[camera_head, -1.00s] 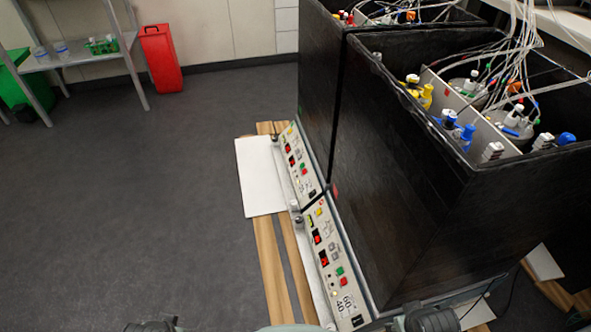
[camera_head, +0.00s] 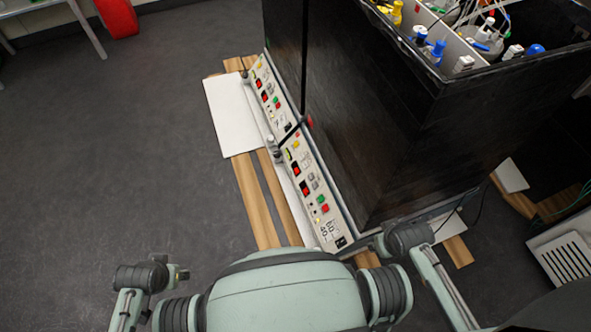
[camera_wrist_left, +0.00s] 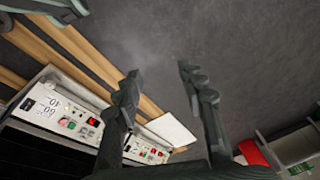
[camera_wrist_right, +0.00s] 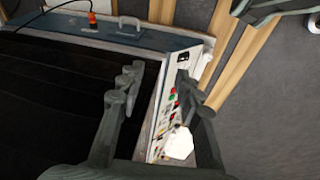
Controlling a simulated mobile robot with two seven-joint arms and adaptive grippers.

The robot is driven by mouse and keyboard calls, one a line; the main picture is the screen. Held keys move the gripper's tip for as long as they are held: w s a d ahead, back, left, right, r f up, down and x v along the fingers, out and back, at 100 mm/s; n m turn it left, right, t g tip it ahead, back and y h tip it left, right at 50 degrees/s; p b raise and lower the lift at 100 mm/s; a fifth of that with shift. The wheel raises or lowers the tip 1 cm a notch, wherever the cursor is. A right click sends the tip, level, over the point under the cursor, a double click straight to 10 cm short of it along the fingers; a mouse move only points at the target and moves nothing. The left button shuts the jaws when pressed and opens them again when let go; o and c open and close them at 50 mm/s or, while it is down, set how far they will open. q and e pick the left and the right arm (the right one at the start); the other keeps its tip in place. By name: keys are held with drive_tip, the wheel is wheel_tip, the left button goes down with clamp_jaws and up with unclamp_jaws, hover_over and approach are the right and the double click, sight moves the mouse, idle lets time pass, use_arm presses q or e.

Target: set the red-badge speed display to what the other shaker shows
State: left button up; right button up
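Two black box shakers stand end to end, each with a pale control panel low on its left side. The near panel (camera_head: 318,208) has red displays, red and green buttons and a "40 60" label; the far panel (camera_head: 272,95) looks similar. Display digits are too small to read. A small red mark (camera_head: 309,122) sits at the near shaker's far corner; I cannot tell if it is the badge. My left gripper (camera_wrist_left: 160,72) is open and empty, with a panel (camera_wrist_left: 75,122) beyond it. My right gripper (camera_wrist_right: 158,82) is open and empty, above the near panel (camera_wrist_right: 168,118).
Wooden slats (camera_head: 257,205) and a white board (camera_head: 230,115) lie on the floor beside the panels. Bottles and tubes show in the near shaker's open top. A red bin (camera_head: 117,15) stands far left. The grey floor at left is clear. A white vented box (camera_head: 567,258) is at right.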

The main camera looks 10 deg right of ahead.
clamp_jaws()
drive_tip(key=shift+w, duration=0.1)
drive_tip(key=shift+w+r, duration=0.1)
idle(0.4)
idle(0.5)
drive_tip(key=shift+s+d, duration=0.15)
drive_tip(key=shift+s, duration=0.1)
